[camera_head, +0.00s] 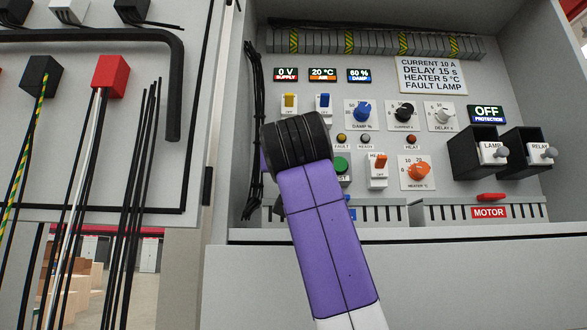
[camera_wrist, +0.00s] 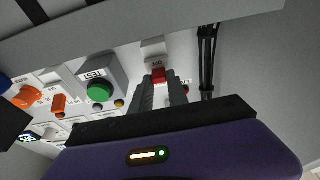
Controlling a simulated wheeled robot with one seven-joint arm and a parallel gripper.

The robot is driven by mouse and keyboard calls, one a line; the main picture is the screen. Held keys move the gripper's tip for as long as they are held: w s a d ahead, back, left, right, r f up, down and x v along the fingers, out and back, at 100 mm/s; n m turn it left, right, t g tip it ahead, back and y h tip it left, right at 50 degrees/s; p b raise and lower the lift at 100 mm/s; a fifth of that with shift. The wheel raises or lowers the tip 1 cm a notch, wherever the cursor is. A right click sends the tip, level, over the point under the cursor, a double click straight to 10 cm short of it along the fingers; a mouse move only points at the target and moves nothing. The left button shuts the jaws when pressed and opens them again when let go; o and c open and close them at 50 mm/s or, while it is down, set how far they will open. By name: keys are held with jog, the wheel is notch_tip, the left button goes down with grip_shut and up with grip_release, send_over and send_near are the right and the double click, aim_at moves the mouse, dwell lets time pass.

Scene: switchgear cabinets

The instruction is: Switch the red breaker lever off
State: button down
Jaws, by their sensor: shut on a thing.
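The red breaker lever (camera_wrist: 158,76) is on a white breaker body in the wrist view, beside the grey TEST box. My gripper (camera_wrist: 159,88) has its two grey fingers on either side of the lever, shut on it. The small label above the lever is too blurred to read surely. In the head view, my black and purple wrist hides the red breaker and the fingertips, left of the green TEST button (camera_head: 341,167).
Close by are yellow (camera_head: 289,104), blue (camera_head: 324,105) and orange (camera_head: 379,165) breakers and an orange heater knob (camera_head: 420,171). Black cables (camera_head: 254,130) run along the left wall. The protection display (camera_head: 487,113) reads OFF.

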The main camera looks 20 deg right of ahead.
dwell(0.3)
jog(key=c, duration=1.3)
grip_release()
jog(key=b+v, duration=0.2)
jog(key=v, duration=0.5)
jog(key=shift+s+a+f+b, duration=0.1)
jog(key=shift+s+f+b, duration=0.05)
jog(key=shift+s+b, duration=0.2)
